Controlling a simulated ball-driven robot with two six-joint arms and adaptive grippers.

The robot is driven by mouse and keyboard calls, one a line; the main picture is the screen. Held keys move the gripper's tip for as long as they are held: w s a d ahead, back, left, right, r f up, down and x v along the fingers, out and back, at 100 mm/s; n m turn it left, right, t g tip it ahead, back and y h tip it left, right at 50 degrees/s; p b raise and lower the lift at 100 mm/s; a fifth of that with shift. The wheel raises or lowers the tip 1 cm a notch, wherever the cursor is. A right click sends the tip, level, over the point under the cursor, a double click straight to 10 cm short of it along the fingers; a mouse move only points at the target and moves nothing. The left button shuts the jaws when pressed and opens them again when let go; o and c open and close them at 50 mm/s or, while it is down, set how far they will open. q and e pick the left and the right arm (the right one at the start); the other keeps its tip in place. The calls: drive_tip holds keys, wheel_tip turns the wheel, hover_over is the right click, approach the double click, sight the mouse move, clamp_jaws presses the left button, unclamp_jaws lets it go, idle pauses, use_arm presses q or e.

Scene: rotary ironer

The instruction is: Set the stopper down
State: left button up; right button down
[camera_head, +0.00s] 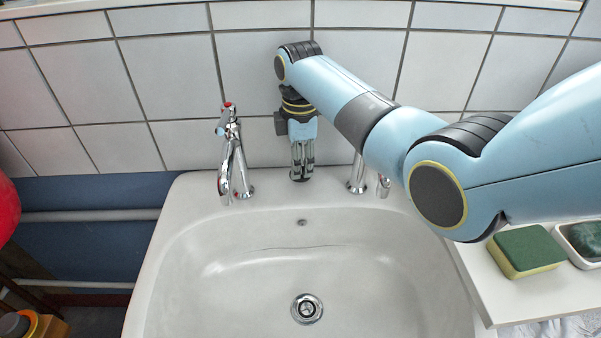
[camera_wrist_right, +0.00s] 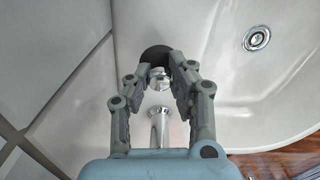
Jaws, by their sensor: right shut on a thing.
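The stopper, a small dark round thing, shows at the fingertips of my right gripper (camera_head: 301,168) over the back ledge of the white sink (camera_head: 190,215), between the two taps. In the right wrist view the stopper (camera_wrist_right: 152,54) is a dark disc at the tips of my right gripper (camera_wrist_right: 164,62). That gripper is shut on it. The stopper is very low at the ledge; I cannot tell whether it touches. The fingers hide part of it. The chrome drain (camera_head: 307,309) in the basin is uncovered; it also shows in the right wrist view (camera_wrist_right: 256,38). My left gripper is out of view.
A chrome tap (camera_head: 233,165) with a red top stands left of the gripper. The other tap (camera_head: 357,176) stands close on its right, partly behind my arm. A green and yellow sponge (camera_head: 525,250) lies on the right-hand shelf. The basin is empty.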

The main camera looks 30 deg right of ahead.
drive_tip(key=shift+f, duration=1.4)
drive_tip(key=c, duration=1.2)
unclamp_jaws()
drive_tip(key=shift+f, duration=0.1)
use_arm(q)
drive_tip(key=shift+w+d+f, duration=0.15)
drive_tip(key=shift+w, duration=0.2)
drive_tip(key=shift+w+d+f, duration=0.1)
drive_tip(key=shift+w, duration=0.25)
use_arm(e)
drive_tip(key=shift+r, duration=0.2)
wheel_tip(320, 180, up, 12)
drive_tip(key=shift+f+p, duration=0.1)
drive_tip(key=shift+p, duration=0.35)
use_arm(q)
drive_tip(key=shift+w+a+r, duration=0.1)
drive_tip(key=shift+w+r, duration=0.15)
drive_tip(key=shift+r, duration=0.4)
